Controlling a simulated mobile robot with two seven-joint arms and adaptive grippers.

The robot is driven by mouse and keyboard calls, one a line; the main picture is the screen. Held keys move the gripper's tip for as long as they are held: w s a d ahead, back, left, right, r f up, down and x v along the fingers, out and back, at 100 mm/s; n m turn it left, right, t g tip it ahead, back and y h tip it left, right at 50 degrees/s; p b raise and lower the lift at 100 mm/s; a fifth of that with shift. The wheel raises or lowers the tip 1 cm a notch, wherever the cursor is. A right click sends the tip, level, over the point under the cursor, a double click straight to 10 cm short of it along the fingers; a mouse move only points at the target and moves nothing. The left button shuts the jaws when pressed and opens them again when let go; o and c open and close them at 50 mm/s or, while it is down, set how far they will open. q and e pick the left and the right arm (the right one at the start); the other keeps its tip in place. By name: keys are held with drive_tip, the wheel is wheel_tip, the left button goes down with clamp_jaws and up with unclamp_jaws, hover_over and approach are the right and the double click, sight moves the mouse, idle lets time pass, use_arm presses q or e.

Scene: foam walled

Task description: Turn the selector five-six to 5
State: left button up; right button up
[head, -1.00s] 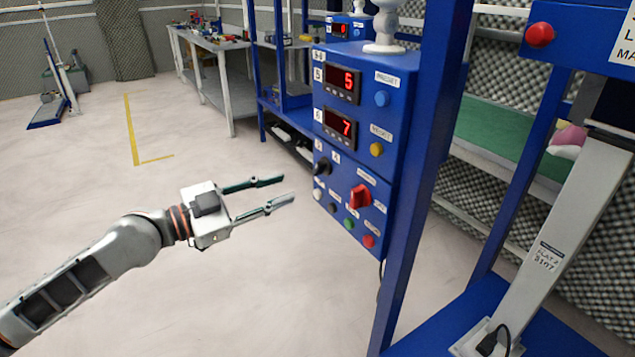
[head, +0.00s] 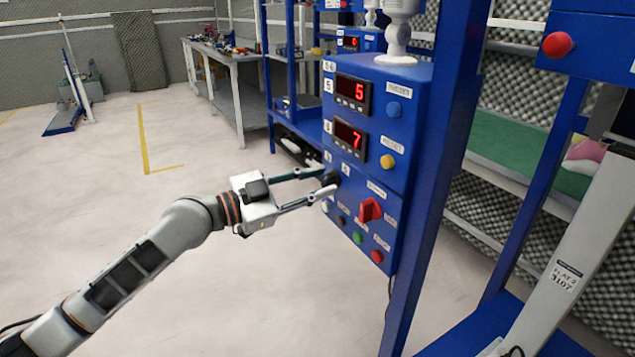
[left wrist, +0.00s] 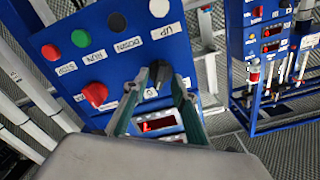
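The selector five-six is a black knob (head: 333,179) on the front of the blue control panel (head: 404,232). It also shows in the left wrist view (left wrist: 160,73), with a white label partly covered below it. My left gripper (head: 329,181) is at the knob, its two fingers apart. In the left wrist view the fingers (left wrist: 158,80) lie one on each side of the knob. I cannot tell whether they touch it. The knob's setting is hard to read because the fingers partly hide it. My right gripper is not in view.
A red rotary switch (head: 370,210) sits beside the selector. Small buttons, including a green one (head: 358,237) and a red one (head: 377,256), line the panel below. Two red displays (head: 352,92) read 5 and 7. A blue post (head: 437,180) stands right of the panel. Open floor lies left.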

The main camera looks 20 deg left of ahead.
use_arm(q)
clamp_jaws()
